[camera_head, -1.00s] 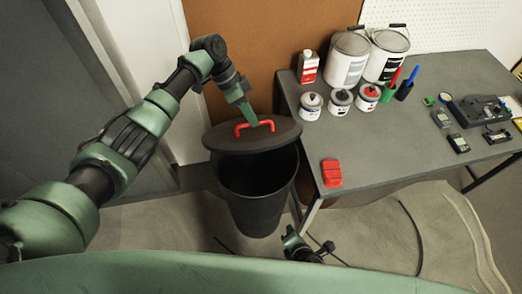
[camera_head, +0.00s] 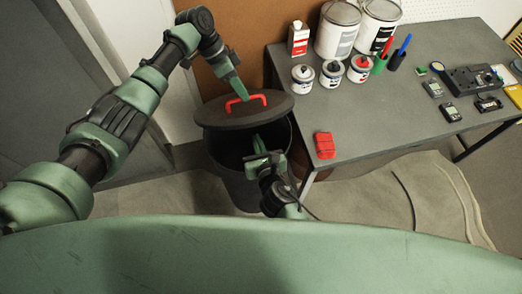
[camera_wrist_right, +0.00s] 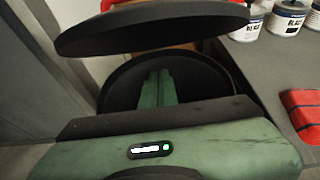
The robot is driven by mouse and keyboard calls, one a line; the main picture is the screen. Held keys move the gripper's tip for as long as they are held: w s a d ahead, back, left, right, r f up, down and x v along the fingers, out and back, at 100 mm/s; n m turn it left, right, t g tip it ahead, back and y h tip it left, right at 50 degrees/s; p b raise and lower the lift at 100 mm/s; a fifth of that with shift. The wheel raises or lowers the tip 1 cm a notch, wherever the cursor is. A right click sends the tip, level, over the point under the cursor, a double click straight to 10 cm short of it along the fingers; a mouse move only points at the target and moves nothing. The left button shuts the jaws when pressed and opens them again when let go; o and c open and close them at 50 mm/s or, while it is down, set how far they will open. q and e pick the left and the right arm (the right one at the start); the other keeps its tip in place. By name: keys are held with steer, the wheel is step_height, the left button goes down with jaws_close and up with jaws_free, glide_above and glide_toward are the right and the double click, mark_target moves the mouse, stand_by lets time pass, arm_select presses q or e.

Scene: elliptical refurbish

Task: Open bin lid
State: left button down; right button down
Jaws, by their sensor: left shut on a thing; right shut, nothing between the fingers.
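The black bin (camera_head: 232,180) stands on the floor left of the table. Its dark oval lid (camera_head: 270,112) is raised above the rim and tilted, with the bin mouth showing under it. My left gripper (camera_head: 240,94) is shut on the lid's red handle (camera_head: 256,99). My right gripper (camera_head: 257,140) is shut and empty, in front of the bin opening and below the lid. In the right wrist view its closed fingers (camera_wrist_right: 157,85) point over the bin mouth (camera_wrist_right: 205,78), with the lid (camera_wrist_right: 150,28) above them. Contact with the bin cannot be told.
The grey table (camera_head: 390,130) at the right holds a red block (camera_head: 325,145) near its left edge, several small cans, two large paint cans (camera_head: 338,30) and electronic devices. A cable (camera_head: 403,195) lies on the floor. A brown board stands behind the bin.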

arm_select(q)
steer(key=shift+w+a+f, duration=0.1)
steer(key=shift+a, duration=0.1)
arm_select(e)
steer(key=shift+w+a+r, duration=0.3)
steer(key=shift+w+r, duration=0.35)
steer(key=shift+w, duration=0.25)
steer(key=shift+w+a+r, duration=0.25)
steer(key=shift+w+r, duration=0.4)
steer(key=shift+w, duration=0.25)
